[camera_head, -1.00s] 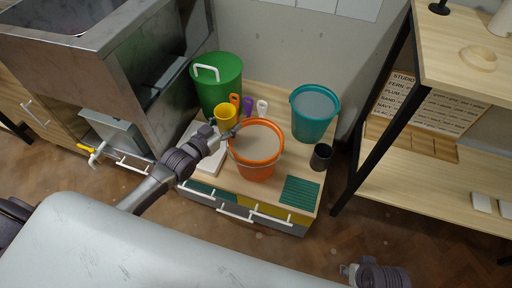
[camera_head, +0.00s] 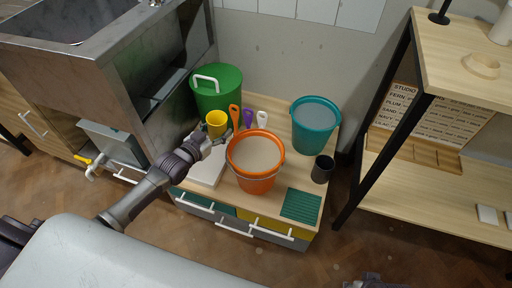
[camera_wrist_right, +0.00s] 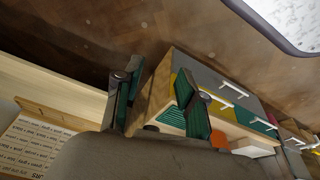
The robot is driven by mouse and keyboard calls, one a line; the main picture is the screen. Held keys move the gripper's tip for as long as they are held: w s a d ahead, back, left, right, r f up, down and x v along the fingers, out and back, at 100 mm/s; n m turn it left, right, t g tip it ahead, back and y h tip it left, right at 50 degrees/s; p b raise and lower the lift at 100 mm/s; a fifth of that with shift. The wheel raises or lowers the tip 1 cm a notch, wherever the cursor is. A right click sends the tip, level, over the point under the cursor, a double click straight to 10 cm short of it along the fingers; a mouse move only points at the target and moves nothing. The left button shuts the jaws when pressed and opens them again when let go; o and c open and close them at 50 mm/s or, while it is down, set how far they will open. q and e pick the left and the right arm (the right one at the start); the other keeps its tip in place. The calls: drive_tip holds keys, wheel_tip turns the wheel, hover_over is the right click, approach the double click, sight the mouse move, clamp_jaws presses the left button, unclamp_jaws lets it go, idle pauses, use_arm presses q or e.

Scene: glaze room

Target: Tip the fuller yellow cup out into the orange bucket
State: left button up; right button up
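One yellow cup (camera_head: 215,124) shows in the head view, roughly upright, behind and left of the orange bucket (camera_head: 256,182). My left gripper (camera_head: 217,138) is at the cup's near side and appears shut on it, though the fingers are partly hidden. What the cup holds is hard to tell. The orange bucket stands on the low wooden cabinet and holds a beige-grey fill. My right gripper (camera_wrist_right: 160,104) is open and empty in the right wrist view, away from the cup and bucket; only a sliver of that arm shows in the head view's bottom edge.
A white slab (camera_head: 205,172), a green ribbed mat (camera_head: 300,205) and several coloured handled tools (camera_head: 248,117) share the cabinet top. Shelving stands at right.

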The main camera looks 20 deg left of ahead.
use_arm(q)
drive_tip(key=shift+d+r+m+p, duration=0.3)
drive_tip(key=shift+m+p, duration=0.05)
drive_tip(key=shift+m, duration=0.15)
drive_tip(key=shift+d+f+m+y, duration=0.15)
drive_tip(key=shift+f+m+y, duration=0.15)
drive_tip(key=shift+d+f+m+y+b, duration=0.25)
drive_tip(key=shift+m+y+b, duration=0.05)
drive_tip(key=shift+m+b, duration=0.1)
drive_tip(key=shift+d+r, duration=0.2)
drive_tip(key=shift+r, duration=0.2)
drive_tip(key=shift+d+m, duration=0.15)
drive_tip(key=shift+m, duration=0.35)
drive_tip(key=shift+d+r+m+g+y, duration=0.3)
drive_tip(key=shift+d+r+m+y, duration=0.15)
drive_tip(key=shift+d+m+y, duration=0.15)
drive_tip(key=f+m+y+b, duration=0.1)
drive_tip(key=m+b, duration=0.1)
drive_tip(key=b, duration=0.1)
drive_tip(key=shift+r+m+y+b, duration=0.3)
drive_tip(key=shift+m+y+b, duration=0.1)
drive_tip(key=shift+m+b, duration=0.25)
drive_tip(key=shift+r, duration=0.1)
use_arm(e)
drive_tip(key=v, duration=0.7)
drive_tip(key=shift+t, duration=0.3)
